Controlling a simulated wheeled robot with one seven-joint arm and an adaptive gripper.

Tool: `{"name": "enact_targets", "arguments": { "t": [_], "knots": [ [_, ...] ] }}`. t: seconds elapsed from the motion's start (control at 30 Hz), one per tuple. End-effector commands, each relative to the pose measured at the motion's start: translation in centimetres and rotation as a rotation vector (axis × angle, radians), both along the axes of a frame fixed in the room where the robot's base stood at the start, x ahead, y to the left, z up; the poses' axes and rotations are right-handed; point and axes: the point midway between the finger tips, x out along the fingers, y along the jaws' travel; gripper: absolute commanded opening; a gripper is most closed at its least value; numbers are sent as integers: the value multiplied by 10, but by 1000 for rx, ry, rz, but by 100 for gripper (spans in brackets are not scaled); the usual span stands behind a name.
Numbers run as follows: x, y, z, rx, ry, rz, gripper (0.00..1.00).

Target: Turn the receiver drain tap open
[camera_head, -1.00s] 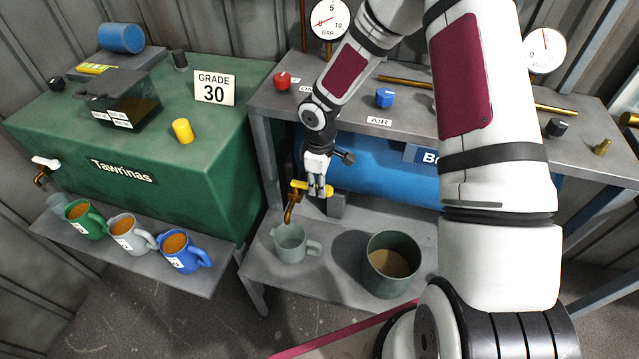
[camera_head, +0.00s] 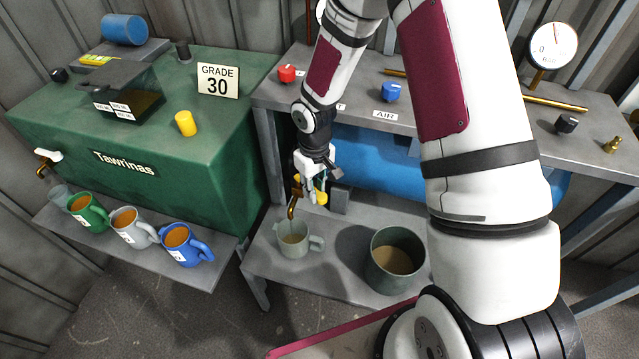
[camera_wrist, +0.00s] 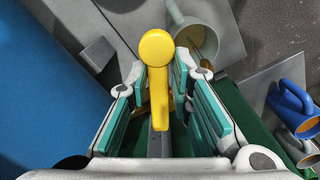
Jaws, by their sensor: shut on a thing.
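The receiver drain tap has a brass spout (camera_head: 292,208) under the blue receiver (camera_head: 375,165) and a yellow lever handle (camera_head: 322,194). My gripper (camera_head: 315,188) is shut on this handle. In the wrist view the yellow handle (camera_wrist: 158,95) lies between the teal pads of my gripper (camera_wrist: 158,72), its round end toward the top. A grey jug (camera_head: 294,246) stands upright on the low shelf below the spout, with brownish liquid inside. The jug also shows in the wrist view (camera_wrist: 182,28). My fingers partly hide the handle in the head view.
A dark bucket (camera_head: 398,283) of brownish liquid stands right of the jug on the low shelf (camera_head: 335,268). A green tank (camera_head: 200,160) and several filled jugs, one blue (camera_head: 190,250), stand at left. Above the receiver is a bench (camera_head: 440,120) with knobs and gauges.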

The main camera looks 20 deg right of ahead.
Motion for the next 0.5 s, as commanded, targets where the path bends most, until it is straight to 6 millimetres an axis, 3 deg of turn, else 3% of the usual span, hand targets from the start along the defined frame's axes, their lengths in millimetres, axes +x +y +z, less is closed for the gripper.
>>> {"name": "enact_targets", "arguments": {
  "t": [0.5],
  "knots": [
    [-5, 33, 0, 1, 1, -440, 0]
  ]
}}
